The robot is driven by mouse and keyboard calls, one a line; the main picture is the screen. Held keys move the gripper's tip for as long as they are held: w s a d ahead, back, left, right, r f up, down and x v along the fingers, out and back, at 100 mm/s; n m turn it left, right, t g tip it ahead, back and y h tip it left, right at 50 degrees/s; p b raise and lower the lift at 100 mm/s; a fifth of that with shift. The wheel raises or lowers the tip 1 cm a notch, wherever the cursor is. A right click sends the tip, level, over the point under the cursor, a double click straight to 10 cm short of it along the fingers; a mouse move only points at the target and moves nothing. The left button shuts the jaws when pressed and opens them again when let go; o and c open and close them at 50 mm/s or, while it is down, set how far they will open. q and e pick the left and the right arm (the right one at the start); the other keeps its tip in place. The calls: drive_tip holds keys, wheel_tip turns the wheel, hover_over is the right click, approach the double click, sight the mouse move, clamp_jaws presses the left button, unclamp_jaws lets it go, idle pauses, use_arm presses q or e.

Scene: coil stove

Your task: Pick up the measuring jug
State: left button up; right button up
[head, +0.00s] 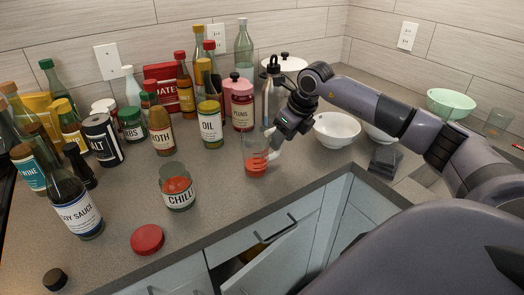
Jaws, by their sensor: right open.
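The measuring jug (256,157) is a clear vessel with white markings and some red content at its bottom. The arm and gripper hide part of the area behind the jug. I cannot tell whether the fingers touch the jug. My left gripper is not in view.
A chili jar (178,190) and a red lid (147,239) stand on the left. An oil jar (210,130) and a plums jar (242,110) are behind the jug. A white bowl (337,131) is to the right. A drawer (265,235) below hangs open.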

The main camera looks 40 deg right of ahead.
drive_tip(key=shift+b+x, duration=0.5)
drive_tip(key=shift+x, duration=0.6)
clamp_jaws()
drive_tip(key=shift+r, duration=0.1)
wheel_tip(320, 180, up, 20)
